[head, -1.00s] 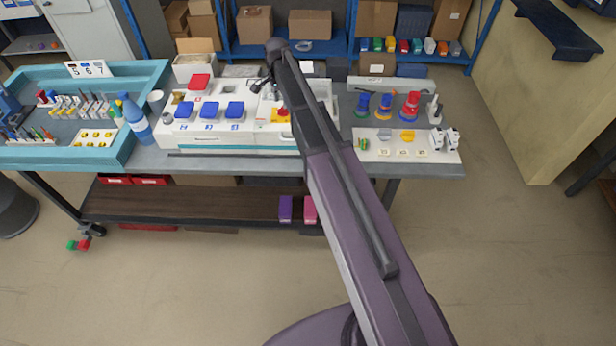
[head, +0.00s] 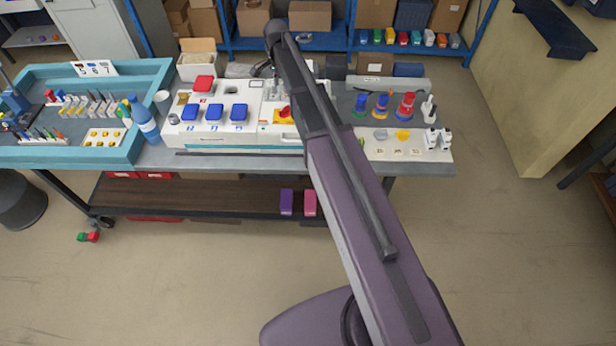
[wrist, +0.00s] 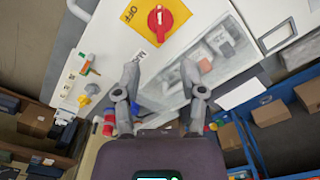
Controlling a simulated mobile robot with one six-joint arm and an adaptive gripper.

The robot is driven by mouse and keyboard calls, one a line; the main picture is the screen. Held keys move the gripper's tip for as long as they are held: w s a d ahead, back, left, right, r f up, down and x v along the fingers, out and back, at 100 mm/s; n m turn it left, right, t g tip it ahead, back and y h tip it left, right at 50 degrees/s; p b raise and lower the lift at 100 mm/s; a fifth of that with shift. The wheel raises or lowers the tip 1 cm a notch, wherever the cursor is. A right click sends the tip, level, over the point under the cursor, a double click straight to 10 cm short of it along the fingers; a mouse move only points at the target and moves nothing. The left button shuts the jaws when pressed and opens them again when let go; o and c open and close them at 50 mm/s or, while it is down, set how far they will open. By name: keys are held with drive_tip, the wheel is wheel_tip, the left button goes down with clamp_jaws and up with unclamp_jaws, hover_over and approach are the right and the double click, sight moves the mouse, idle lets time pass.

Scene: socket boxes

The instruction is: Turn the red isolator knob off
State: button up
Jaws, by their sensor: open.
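The red isolator knob (wrist: 160,19) sits on a yellow plate (wrist: 181,14) on a white panel, near the top of the wrist view. An "OFF" label shows left of the knob, and a pale mark shows on its grip. In the head view the knob (head: 285,112) is on the right part of the white box, partly behind my arm. My gripper (wrist: 160,68) is open and empty, its two fingers spread below the knob in the wrist picture and apart from it. In the head view my arm mostly hides the gripper.
Blue and red caps (head: 203,83) sit on the white box (head: 240,140), left of the knob. A blue bottle (head: 143,118) and a teal tray (head: 125,150) stand further left. Colored connectors (head: 405,106) stand on the right.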

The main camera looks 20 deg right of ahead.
drive_tip(key=s+f+n+b, duration=0.4)
drive_tip(key=s+f+b, duration=0.1)
drive_tip(key=s, duration=0.5)
drive_tip(key=s+f+n+b, duration=0.4)
drive_tip(key=s+f+b, duration=0.1)
drive_tip(key=s, duration=0.5)
drive_tip(key=s+f+n+b, duration=0.4)
drive_tip(key=s+f+b, duration=0.1)
drive_tip(key=s, duration=0.5)
drive_tip(key=shift+d+f+n+b, duration=0.2)
drive_tip(key=shift+n+b, duration=0.1)
drive_tip(key=shift+b, duration=0.15)
drive_tip(key=shift+s, duration=0.1)
wheel_tip(320, 180, up, 18)
drive_tip(key=m+p, duration=1.3)
drive_tip(key=p, duration=0.5)
hover_over(284, 108)
drive_tip(key=shift+s+f, duration=0.1)
drive_tip(key=shift+f, duration=0.05)
drive_tip(key=shift+f+b, duration=0.1)
drive_tip(key=shift+b, duration=0.2)
wheel_tip(284, 108, down, 14)
drive_tip(key=b, duration=1.3)
drive_tip(key=shift+r+b, duration=0.2)
drive_tip(key=shift+b, duration=0.1)
